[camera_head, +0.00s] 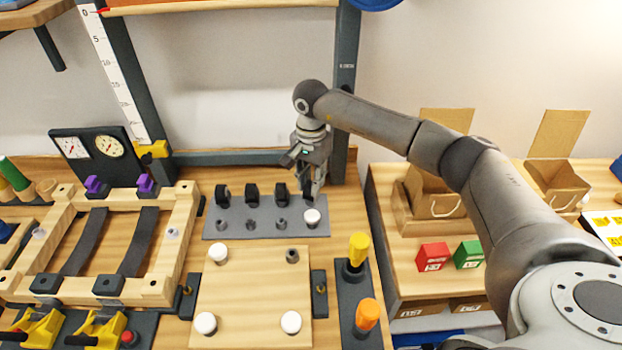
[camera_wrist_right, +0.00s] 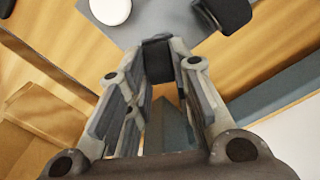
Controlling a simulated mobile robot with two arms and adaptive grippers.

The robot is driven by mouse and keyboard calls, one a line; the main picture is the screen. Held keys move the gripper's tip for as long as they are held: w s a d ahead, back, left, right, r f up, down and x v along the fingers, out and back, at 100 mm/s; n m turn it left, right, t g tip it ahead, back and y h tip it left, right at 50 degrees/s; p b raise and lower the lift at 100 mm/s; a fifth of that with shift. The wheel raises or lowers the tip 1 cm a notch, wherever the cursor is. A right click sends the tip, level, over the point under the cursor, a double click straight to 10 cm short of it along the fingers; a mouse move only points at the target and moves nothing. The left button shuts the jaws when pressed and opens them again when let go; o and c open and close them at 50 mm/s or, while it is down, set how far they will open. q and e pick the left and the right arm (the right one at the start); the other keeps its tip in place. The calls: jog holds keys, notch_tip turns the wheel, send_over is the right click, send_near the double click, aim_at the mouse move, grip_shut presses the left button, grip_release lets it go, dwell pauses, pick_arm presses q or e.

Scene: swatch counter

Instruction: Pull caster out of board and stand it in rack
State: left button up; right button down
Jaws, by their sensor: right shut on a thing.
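My right gripper (camera_head: 314,184) is over the right end of the grey rack (camera_head: 236,229). It is shut on a dark caster, which shows between the fingers in the right wrist view (camera_wrist_right: 158,56). The caster's lower end is hidden, so I cannot tell whether it is seated in the rack. Several black casters stand along the rack's back row, one of them (camera_head: 281,192) just left of the gripper. The wooden board (camera_head: 252,292) lies in front of the rack, with white round pieces at three corners and a dark socket (camera_head: 292,256) at its back right. My left gripper is not in view.
A white-topped piece (camera_head: 312,217) is at the rack's front right, close to the gripper. A dark upright post (camera_head: 345,90) stands behind. Yellow-handled (camera_head: 358,250) and orange-handled (camera_head: 367,315) tools stand right of the board. A wooden frame (camera_head: 180,225) is at left.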

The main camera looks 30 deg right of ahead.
dwell(0.4)
jog(key=c, duration=1.2)
grip_release()
jog(key=shift+o, duration=0.2)
jog(key=shift+o, duration=1.4)
jog(key=shift+r+p, duration=1.3)
jog(key=shift+r, duration=1.75)
